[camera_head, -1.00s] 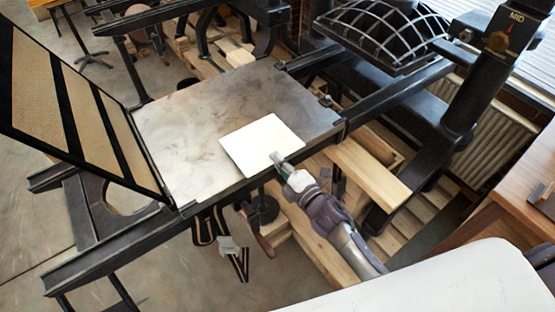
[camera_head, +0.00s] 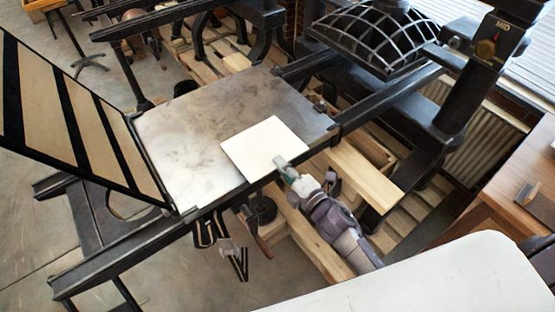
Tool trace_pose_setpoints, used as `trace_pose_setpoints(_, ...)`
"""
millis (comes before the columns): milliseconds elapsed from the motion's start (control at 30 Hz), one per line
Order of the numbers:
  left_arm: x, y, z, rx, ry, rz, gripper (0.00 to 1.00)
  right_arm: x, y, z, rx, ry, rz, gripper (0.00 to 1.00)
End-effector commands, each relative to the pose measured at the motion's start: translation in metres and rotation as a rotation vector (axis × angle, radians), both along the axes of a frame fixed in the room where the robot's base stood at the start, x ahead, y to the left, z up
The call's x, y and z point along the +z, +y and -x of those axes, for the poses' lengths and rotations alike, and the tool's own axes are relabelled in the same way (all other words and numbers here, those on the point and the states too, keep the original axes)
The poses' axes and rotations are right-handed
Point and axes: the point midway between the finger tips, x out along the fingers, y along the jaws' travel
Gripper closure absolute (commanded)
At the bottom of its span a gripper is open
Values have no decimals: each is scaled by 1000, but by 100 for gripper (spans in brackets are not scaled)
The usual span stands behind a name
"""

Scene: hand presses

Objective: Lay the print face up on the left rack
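A blank white sheet, the print (camera_head: 264,146), lies on the grey metal bed (camera_head: 190,150) of the hand press, near its front edge. My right gripper (camera_head: 281,162) reaches in from the lower right, and its fingertips are at the sheet's near right corner. The fingers are small and overlap the corner, so I cannot tell whether they are shut on it. My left gripper is not in view. I cannot make out a rack that is clearly the left one.
A hinged frame with tan and black stripes (camera_head: 75,115) stands tilted up at the bed's left end. A black ribbed press part (camera_head: 375,38) is at the upper right. A wooden table (camera_head: 500,200) is at the right. A white rounded surface (camera_head: 430,285) fills the lower right.

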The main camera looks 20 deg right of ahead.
Motion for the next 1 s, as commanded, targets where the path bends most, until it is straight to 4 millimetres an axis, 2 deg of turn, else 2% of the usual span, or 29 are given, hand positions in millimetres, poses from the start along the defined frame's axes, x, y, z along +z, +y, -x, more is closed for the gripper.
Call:
trace_pose_setpoints(533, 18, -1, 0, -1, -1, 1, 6, 16, -13, 33, -1, 2, 1, 100)
trace_pose_setpoints(1000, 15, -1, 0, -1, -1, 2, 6, 15, -13, 40, -3, 0, -1, 100)
